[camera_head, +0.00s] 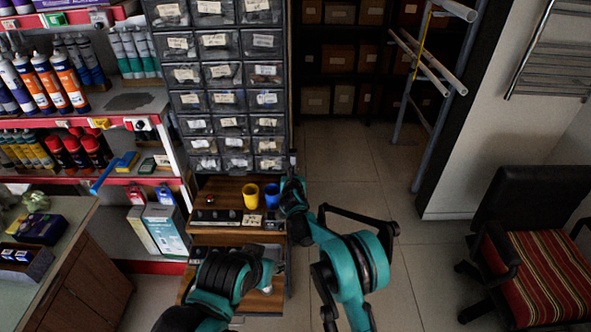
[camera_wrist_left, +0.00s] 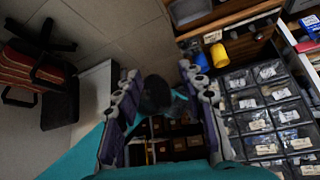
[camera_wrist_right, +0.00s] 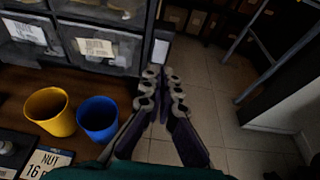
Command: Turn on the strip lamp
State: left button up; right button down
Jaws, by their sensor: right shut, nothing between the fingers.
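I cannot pick out a lit strip lamp in any view. A pale upright plate (camera_wrist_right: 160,50) shows at the right side edge of the drawer cabinet (camera_head: 225,95); I cannot tell whether it is a switch. My right gripper (camera_wrist_right: 163,75) is shut and empty, its fingertips just below that plate in the right wrist view. In the head view the right gripper (camera_head: 292,170) is beside the cabinet's lower right corner. My left gripper (camera_wrist_left: 160,75) is open and empty in the left wrist view; in the head view it is low, over the lower drawers, partly hidden by its arm.
A yellow cup (camera_head: 250,196) and a blue cup (camera_head: 271,196) stand on the wooden ledge (camera_head: 215,187), left of my right gripper. Shelves of bottles (camera_head: 60,80) are at left, a workbench (camera_head: 60,260) at lower left, a chair (camera_head: 530,250) at right. Tiled floor (camera_head: 430,260) is clear between.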

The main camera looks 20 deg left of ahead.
pick_arm(q)
jog(key=r, duration=0.1)
jog(key=p, duration=0.1)
jog(key=r+p, duration=0.1)
jog(key=shift+w+a+r, duration=0.25)
jog(key=shift+r, duration=0.05)
pick_arm(e)
jog(key=v, duration=0.8)
jog(key=shift+r, duration=0.35)
pick_arm(q)
jog(key=shift+c, duration=0.3)
pick_arm(e)
jog(key=shift+s, duration=0.1)
